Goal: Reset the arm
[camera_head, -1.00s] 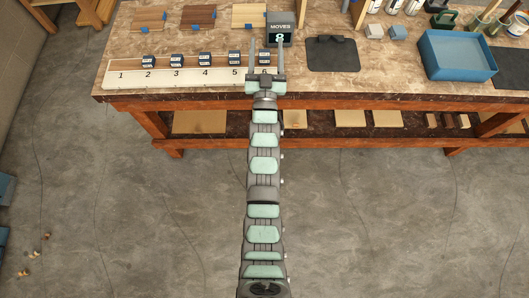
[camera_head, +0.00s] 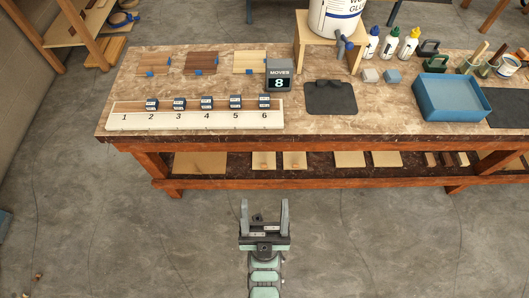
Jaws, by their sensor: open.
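My gripper (camera_head: 264,208) is open and empty. It is over the bare floor in front of the workbench, apart from the bench edge, with its two fingers pointing toward the bench. The part of my arm behind it runs off the bottom of the picture. On the bench, a white numbered strip (camera_head: 190,121) marked 1 to 6 lies at the left. Several small dark blue blocks (camera_head: 207,103) stand on it at positions 2 to 6. Position 1 has no block. A dark counter (camera_head: 279,76) behind the strip reads MOVES 8.
The workbench (camera_head: 350,122) has a lower shelf holding wood pieces. Wood samples (camera_head: 201,63), a black mat (camera_head: 330,97), a blue tray (camera_head: 453,97), glue bottles (camera_head: 390,42) and a white bucket (camera_head: 335,15) on a wooden stand are on top. Concrete floor (camera_head: 370,240) around my gripper is clear.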

